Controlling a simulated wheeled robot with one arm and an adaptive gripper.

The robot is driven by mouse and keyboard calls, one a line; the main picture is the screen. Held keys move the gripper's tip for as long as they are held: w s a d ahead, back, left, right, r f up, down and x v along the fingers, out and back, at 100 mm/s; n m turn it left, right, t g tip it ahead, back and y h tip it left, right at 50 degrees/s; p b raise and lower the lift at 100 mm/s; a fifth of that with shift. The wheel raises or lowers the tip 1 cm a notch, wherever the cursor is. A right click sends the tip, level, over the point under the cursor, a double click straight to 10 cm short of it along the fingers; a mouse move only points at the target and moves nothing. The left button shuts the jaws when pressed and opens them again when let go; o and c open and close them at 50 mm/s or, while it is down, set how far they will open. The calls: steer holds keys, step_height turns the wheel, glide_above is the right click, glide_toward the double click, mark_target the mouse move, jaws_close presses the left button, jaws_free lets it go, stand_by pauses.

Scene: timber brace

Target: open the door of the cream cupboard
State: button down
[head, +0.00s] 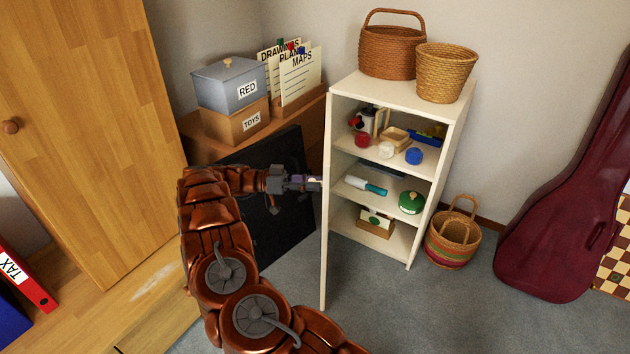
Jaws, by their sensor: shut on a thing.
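The cream cupboard (450,130) stands against the back wall. Its door (326,250) stands open, swung out from the left side and seen nearly edge-on. The shelves inside are in plain view. My gripper (312,183) reaches in from the left and is shut at the door's outer face, at about mid height. It appears to be on the door's handle, which is small and mostly hidden by the fingers.
Shelves hold jars, a green pot (411,202) and boxes. Two baskets (391,50) stand on top. A striped basket (452,241) and a dark red instrument case (560,225) are to the right. A wooden wardrobe (90,110) is left. Grey carpet (400,310) is clear in front.

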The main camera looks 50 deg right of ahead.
steer(key=shift+w+a+r, duration=0.1)
steer(key=shift+w+a, duration=0.1)
steer(key=shift+w, duration=0.15)
steer(key=shift+w+a, duration=0.1)
steer(key=shift+w, duration=0.05)
steer(key=c, duration=0.8)
jaws_free()
steer(key=shift+r, duration=5)
